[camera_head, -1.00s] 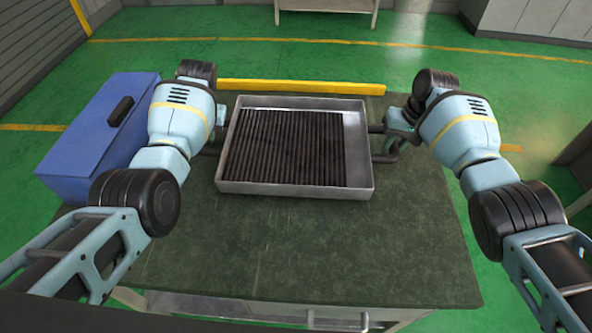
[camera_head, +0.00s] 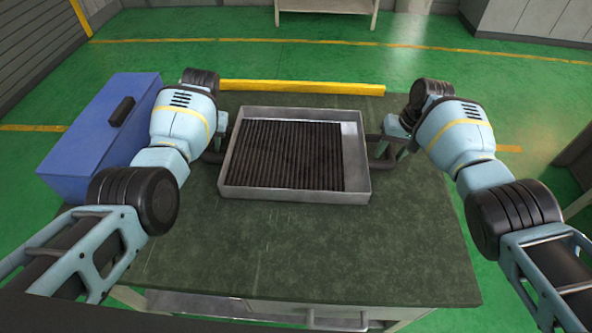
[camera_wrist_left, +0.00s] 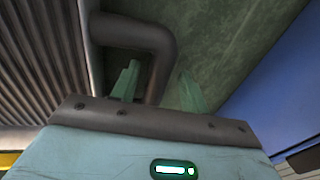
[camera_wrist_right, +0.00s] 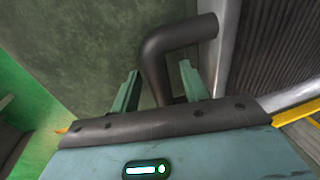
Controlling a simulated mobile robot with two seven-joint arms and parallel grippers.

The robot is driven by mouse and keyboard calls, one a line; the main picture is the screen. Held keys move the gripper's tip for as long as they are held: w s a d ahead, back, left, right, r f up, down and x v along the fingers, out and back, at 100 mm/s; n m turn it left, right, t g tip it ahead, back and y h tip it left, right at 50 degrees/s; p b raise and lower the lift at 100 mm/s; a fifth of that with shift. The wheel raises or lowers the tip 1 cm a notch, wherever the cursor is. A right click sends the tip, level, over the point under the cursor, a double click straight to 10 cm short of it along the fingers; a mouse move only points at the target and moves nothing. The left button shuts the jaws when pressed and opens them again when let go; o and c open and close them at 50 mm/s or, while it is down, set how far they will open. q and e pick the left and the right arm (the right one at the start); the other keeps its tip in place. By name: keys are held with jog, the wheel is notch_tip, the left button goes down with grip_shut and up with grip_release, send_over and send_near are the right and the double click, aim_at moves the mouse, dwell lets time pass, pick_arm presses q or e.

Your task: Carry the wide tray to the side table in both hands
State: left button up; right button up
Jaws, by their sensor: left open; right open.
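The wide tray (camera_head: 295,193) is a shallow metal tray with dark ribbed rods inside, on the green-topped workbench (camera_head: 330,250). A dark bent handle sticks out at each side. My left gripper (camera_head: 216,138) is at the left handle; in the left wrist view its fingers (camera_wrist_left: 158,85) stand apart on either side of the handle bar (camera_wrist_left: 163,50). My right gripper (camera_head: 392,142) is at the right handle; in the right wrist view its open fingers (camera_wrist_right: 158,85) stand either side of that handle's bar (camera_wrist_right: 155,65). Finger contact with the bars cannot be told.
A blue box (camera_head: 95,140) with a black handle stands left of the tray, close to my left arm. A pale table (camera_head: 325,6) is at the far top edge, with open green floor between.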

pick_arm(q)
jog(key=shift+f, duration=0.1)
pick_arm(e)
jog(key=shift+f, duration=0.1)
pick_arm(q)
jog(key=v, duration=1.2)
jog(key=shift+w, duration=0.1)
pick_arm(e)
jog(key=v, duration=1.2)
